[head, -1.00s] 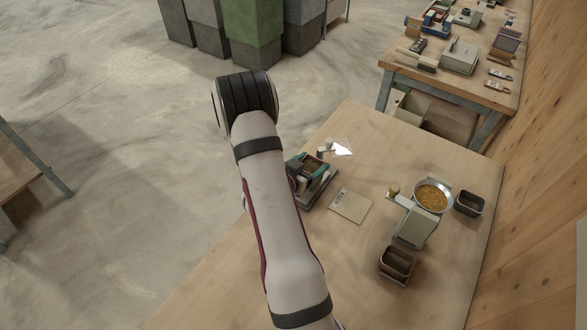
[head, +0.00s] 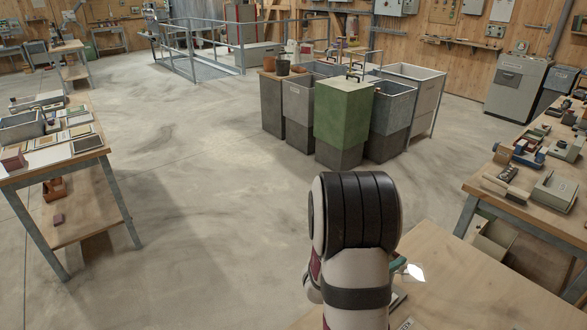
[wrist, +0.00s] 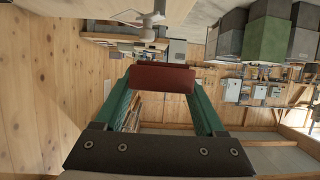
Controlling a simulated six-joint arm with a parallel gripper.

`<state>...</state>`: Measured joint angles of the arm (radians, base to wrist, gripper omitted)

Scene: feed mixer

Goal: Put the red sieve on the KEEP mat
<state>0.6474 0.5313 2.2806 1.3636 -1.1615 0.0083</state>
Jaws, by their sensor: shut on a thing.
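In the wrist view my gripper (wrist: 162,92) has green fingers on both sides of a red-brown thing (wrist: 162,77). It is shut on this thing, which shows as a plain, wide, block-like face. No mesh shows on it, so I cannot tell from its shape whether it is the red sieve. In the head view my arm hides most of the gripper and the held thing. Flat coloured frames or mats (head: 87,143) lie on the left bench, too small to read.
A green bin (head: 342,112) stands among grey bins mid-room. The near bench (head: 470,290) is partly behind my arm. Open floor (head: 190,210) lies between.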

